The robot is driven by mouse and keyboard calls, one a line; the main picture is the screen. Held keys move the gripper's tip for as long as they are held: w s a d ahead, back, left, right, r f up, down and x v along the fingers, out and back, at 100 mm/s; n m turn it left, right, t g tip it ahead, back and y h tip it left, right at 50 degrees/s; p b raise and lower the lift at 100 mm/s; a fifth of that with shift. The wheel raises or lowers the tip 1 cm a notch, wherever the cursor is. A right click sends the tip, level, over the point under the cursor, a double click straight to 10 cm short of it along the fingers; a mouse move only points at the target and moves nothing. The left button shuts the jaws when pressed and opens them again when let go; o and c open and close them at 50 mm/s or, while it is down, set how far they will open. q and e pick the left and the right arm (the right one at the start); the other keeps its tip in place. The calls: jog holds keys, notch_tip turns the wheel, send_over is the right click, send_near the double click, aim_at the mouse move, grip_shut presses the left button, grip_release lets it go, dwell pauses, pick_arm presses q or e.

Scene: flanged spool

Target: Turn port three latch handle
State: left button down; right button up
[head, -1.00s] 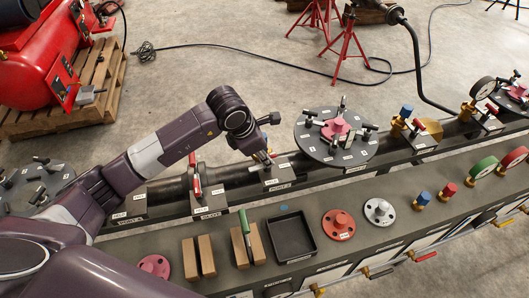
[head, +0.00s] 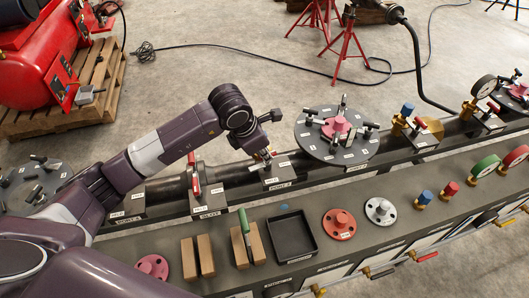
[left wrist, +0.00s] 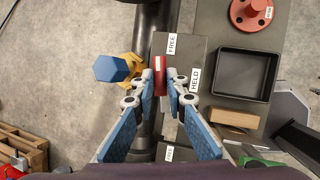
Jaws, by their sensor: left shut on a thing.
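The port three latch handle is a small red bar (left wrist: 160,76) in the left wrist view. It stands on a dark block (left wrist: 190,52) with a FREE label and a HELD label, and points nearer the FREE side. My left gripper (left wrist: 161,88) is shut on the red handle, one finger on each side. In the head view my left gripper (head: 265,157) is down at the block on the pipe (head: 236,172), and its fingers hide most of the handle. My right gripper is in neither view.
A blue-capped brass fitting (left wrist: 112,68) is close beside the gripper. Another red handle (head: 195,177) stands on the block to the left. A round flange plate (head: 318,150) is to the right. A black tray (head: 291,237) and wooden blocks (head: 207,254) lie on the bench in front.

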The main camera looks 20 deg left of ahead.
pick_arm(q)
jog(key=c, duration=1.9)
grip_release()
jog(key=shift+c, duration=0.2)
jog(key=shift+r, duration=0.1)
jog(key=v, duration=1.2)
